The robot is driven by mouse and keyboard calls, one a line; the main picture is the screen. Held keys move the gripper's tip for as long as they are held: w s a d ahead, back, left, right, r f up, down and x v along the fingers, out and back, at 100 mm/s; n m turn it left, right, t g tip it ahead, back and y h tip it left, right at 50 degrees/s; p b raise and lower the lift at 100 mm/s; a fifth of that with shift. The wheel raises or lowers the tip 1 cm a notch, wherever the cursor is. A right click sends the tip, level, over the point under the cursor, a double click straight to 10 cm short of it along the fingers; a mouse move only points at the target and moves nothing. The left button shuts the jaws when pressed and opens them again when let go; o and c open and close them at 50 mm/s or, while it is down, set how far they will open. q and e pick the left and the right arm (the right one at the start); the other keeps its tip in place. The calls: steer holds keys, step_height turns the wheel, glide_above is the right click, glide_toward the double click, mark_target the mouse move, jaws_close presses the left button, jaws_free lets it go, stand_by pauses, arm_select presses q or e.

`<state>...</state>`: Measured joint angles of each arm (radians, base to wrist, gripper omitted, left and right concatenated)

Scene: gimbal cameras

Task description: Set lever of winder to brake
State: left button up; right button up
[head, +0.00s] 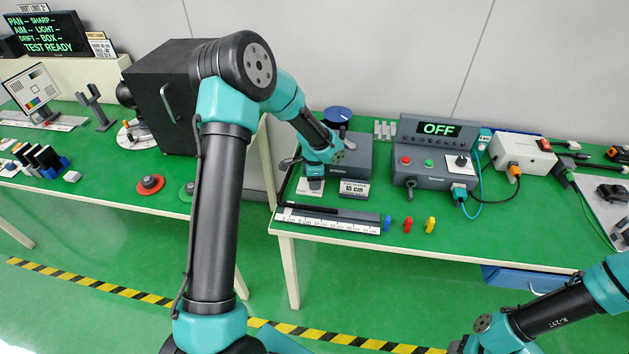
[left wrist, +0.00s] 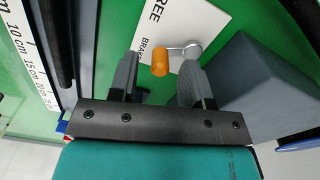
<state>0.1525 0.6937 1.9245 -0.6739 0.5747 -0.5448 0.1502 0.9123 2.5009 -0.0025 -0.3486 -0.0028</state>
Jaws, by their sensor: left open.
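The winder (head: 358,157) is a dark grey box with a dark blue disc on top, left of centre on the right-hand bench. Its lever, a metal arm with an orange knob (left wrist: 160,64), shows in the left wrist view over a white label plate (left wrist: 190,18) printed FREE and BRAKE. The knob lies close to the word BRAKE. My left gripper (head: 316,180) is at the winder's front left, above the plate. In the left wrist view its two fingers are apart, one on each side of the knob; contact cannot be made out. My right gripper is out of view below the frame.
A ruler strip (head: 335,218) lies along the bench front, beside small blue, red and yellow pegs (head: 407,225). A control box (head: 437,150) reading OFF stands right of the winder, with cables and a white unit (head: 520,154). A black box (head: 165,90) stands on the left bench.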

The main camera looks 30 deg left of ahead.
arm_select(q)
steer(key=shift+f, duration=0.3)
steer(key=shift+c, duration=0.3)
jaws_close()
steer(key=shift+w+d+n, duration=0.1)
steer(key=shift+w+n, duration=0.05)
steer(key=shift+n, duration=0.45)
steer(key=shift+o, duration=0.3)
jaws_free()
steer(key=shift+r, duration=0.1)
